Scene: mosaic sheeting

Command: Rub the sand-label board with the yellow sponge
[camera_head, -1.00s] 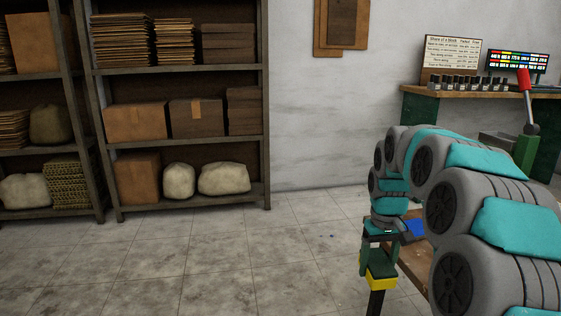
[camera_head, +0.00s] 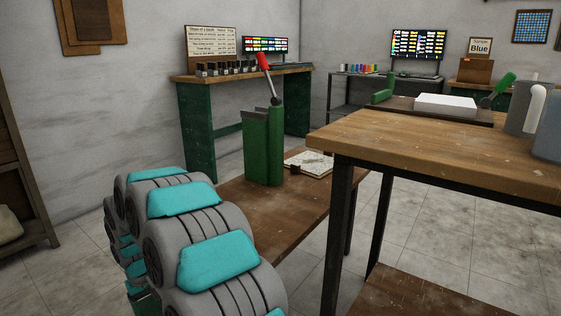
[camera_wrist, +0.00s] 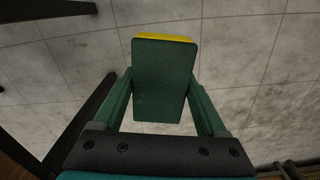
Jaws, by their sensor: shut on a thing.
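My gripper (camera_wrist: 161,78) is shut on the yellow sponge (camera_wrist: 165,39). The sponge has a dark green top face and a yellow edge, held between the two green fingers in the wrist view, above the grey tiled floor and touching nothing else visible. In the head view my arm hides the sponge. I cannot pick out a board with a sand label for certain. A pale, mottled flat board (camera_head: 309,162) lies on the low wooden bench beside the green press, its label unreadable.
A green press (camera_head: 262,145) with a red-tipped lever stands on the low bench (camera_head: 235,190). A taller wooden table (camera_head: 440,145) fills the right, with grey containers on it. A green-legged bench (camera_head: 197,130) stands at the back wall. Open tiled floor lies at lower left.

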